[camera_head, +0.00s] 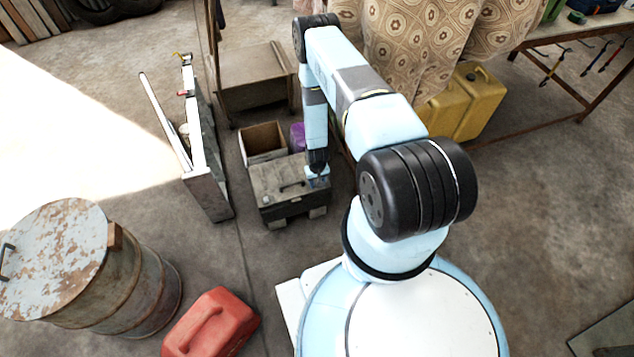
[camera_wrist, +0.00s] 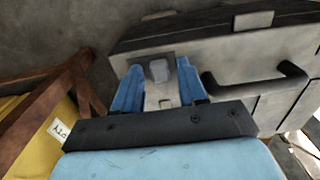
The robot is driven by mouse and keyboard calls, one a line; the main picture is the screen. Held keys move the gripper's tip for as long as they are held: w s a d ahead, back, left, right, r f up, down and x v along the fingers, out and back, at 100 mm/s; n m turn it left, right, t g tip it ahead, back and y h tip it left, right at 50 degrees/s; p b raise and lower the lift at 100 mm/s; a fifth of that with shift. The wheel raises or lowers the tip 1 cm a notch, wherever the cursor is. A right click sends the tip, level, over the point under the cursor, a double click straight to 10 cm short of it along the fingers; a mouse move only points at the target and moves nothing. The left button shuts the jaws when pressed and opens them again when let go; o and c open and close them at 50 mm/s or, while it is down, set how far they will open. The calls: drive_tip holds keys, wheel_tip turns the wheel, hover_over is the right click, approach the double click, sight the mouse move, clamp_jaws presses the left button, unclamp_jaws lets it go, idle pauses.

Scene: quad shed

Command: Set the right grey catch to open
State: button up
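A grey catch (camera_wrist: 159,71) shows between the two blue fingertips of my gripper (camera_wrist: 160,75). The fingers stand apart on either side of it, and I see no clear contact. The catch is too small to make out in the head view.
An open wooden box (camera_head: 263,141) and a purple thing (camera_head: 297,136) are behind the case. A narrow upright case-like thing (camera_head: 207,190) stands to its left. Yellow canisters (camera_head: 470,105) are at the right rear. A red canister (camera_head: 212,322) and rusty drum (camera_head: 125,290) are front left.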

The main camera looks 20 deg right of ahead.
clamp_jaws()
idle(0.4)
drive_tip(key=shift+d, duration=1.2)
drive_tip(key=shift+o, duration=0.7)
unclamp_jaws()
wheel_tip(320, 180, up, 14)
drive_tip(key=shift+f, duration=0.15)
